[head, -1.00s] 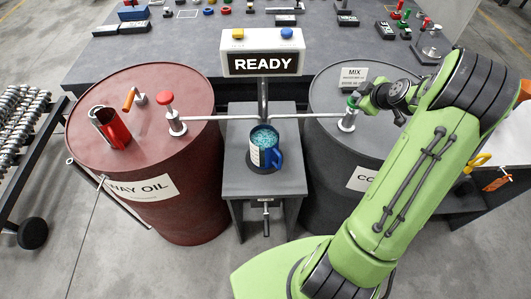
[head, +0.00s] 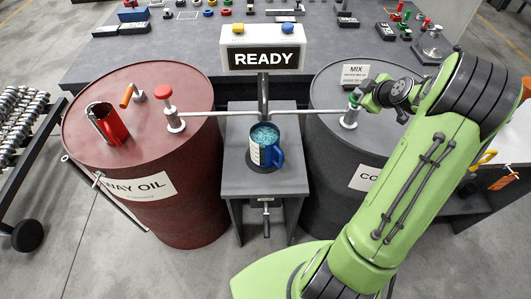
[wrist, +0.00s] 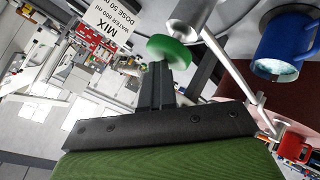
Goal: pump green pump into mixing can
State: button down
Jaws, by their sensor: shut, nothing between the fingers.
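The green pump (head: 355,98) stands on the dark grey barrel (head: 325,95), with a metal spout reaching left toward the middle. Its round green head (wrist: 169,52) shows large in the wrist view. My gripper (wrist: 161,68) is shut and empty, with its fingertips at the near edge of the green head; I cannot tell whether they touch. In the head view, my gripper (head: 369,102) is just right of the pump and partly covers it. The mixing can (head: 265,147), a blue mug with teal liquid, sits on the stand between the barrels, and shows in the wrist view (wrist: 288,42).
A red pump (head: 167,104) and a red mug (head: 107,122) are on the red barrel (head: 190,150). A sign (head: 264,59) reading READY stands behind the can. A MIX card (head: 355,75) stands behind the green pump. A table (head: 180,55) with small parts is at the back.

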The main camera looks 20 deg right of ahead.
aim_at(355, 109)
jog(key=shift+g, duration=0.5)
jog(key=f, duration=0.1)
jog(key=s+f, duration=0.1)
jog(key=f, duration=0.1)
jog(key=s+f, duration=0.1)
jog(key=shift+a+f, duration=0.3)
jog(key=shift+a, duration=0.05)
jog(key=shift+w+d+r+p, duration=0.15)
jog(key=shift+w+r+p, duration=0.25)
jog(key=shift+r, duration=0.5)
jog(key=shift+w+d+r+p, duration=0.15)
jog(key=shift+w+r+p, duration=0.05)
jog(key=shift+r+p, duration=0.55)
jog(key=shift+w+d+r+p, duration=0.15)
jog(key=shift+w+r+p, duration=0.2)
jog(key=shift+r, duration=0.65)
jog(key=shift+s+r, duration=0.1)
jog(key=shift+s, duration=0.05)
